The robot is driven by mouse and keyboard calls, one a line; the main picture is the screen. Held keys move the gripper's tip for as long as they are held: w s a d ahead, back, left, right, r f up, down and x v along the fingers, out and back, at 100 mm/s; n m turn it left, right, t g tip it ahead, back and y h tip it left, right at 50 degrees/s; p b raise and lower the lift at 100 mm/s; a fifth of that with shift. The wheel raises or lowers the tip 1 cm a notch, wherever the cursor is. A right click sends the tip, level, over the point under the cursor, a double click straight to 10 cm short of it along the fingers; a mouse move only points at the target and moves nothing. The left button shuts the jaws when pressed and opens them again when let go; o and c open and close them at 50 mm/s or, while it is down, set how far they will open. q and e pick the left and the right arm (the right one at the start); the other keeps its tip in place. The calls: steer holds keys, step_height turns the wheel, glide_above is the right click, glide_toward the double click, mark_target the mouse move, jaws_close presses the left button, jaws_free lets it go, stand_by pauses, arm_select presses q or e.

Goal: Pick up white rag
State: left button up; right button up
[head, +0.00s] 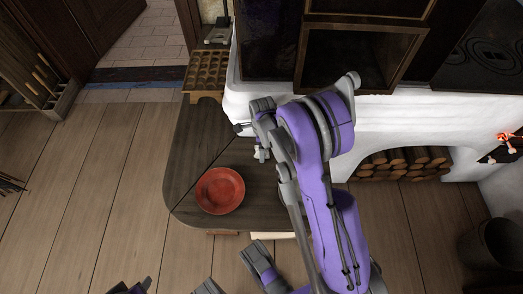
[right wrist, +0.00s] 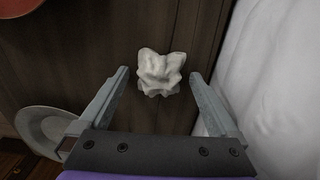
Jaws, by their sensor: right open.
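The white rag (right wrist: 160,73) is a small crumpled heap on the dark wooden bench top (head: 190,150). In the right wrist view it lies ahead, between the two spread fingers, with a gap on each side. My right gripper (head: 251,143) is open and empty, over the bench close to the stove. In the head view the gripper and arm hide most or all of the rag. Grey and purple parts of my arms show at the bottom edge of the head view. I cannot make out the left gripper's jaws there.
A red bowl (head: 220,190) sits on the bench left of my right arm. A pale plate (right wrist: 48,122) shows at the left of the right wrist view. The white stove wall (right wrist: 284,70) is close on the right. A wooden rack (head: 206,70) stands behind the bench.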

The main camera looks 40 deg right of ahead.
steer(key=c, duration=1.4)
steer(key=shift+r, duration=0.1)
steer(key=shift+c, duration=0.2)
step_height(320, 180, up, 10)
steer(key=p, duration=0.2)
steer(key=shift+p, duration=0.35)
steer(key=o, duration=0.7)
steer(key=c, duration=0.5)
steer(key=shift+c, duration=0.2)
